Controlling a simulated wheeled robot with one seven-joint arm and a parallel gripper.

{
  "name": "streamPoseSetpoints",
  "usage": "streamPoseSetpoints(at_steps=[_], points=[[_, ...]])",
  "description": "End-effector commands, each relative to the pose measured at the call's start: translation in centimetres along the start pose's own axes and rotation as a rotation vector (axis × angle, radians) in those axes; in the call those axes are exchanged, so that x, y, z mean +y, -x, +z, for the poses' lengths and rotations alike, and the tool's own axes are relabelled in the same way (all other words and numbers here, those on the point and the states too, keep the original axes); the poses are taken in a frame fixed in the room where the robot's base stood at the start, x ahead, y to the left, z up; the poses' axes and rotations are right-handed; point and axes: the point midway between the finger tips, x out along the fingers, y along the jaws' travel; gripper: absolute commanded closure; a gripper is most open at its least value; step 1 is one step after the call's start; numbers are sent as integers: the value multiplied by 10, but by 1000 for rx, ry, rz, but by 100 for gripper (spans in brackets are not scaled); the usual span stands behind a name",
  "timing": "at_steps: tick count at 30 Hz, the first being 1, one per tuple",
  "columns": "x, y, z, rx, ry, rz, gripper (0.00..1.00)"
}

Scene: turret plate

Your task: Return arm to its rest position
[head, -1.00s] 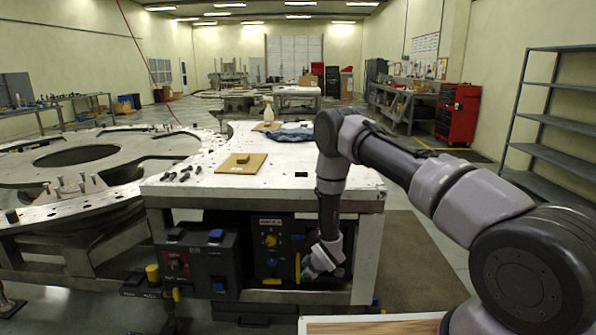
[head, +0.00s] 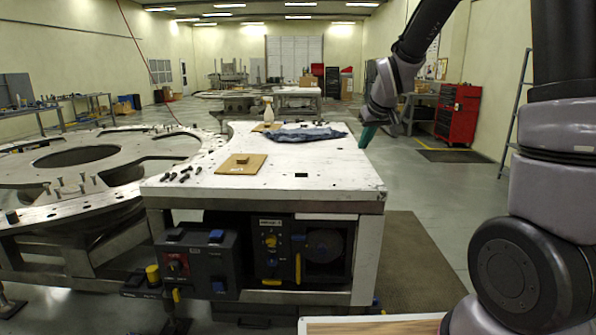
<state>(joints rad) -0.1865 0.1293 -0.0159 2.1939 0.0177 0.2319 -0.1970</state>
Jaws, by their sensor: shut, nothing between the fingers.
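My gripper (head: 367,137) shows at the upper right in the head view, pointing down with its teal fingertips together. It is shut and empty. It hangs in the air at the right of the white turret plate table (head: 300,190), apart from the tabletop as far as I can see. My arm rises from the right edge of the view, leaves the picture at the top and comes down again to the gripper.
On the table lie a wooden board (head: 242,164) with a small block, a blue cloth (head: 305,134) and several dark bolts. A spray bottle (head: 268,109) stands behind. A control box (head: 197,263) juts from the front. A red tool cabinet (head: 458,114) stands back right. Open floor lies right.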

Motion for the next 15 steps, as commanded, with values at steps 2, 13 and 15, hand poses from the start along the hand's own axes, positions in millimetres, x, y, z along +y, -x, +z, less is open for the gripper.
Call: streamPoseSetpoints(at_steps=[2, 13, 15], points=[[8, 46, 6, 9, -78, 2, 100], [13, 205, 86, 10, -417, -22, 100], [10, 226, 105, 9, -474, -30, 100]])
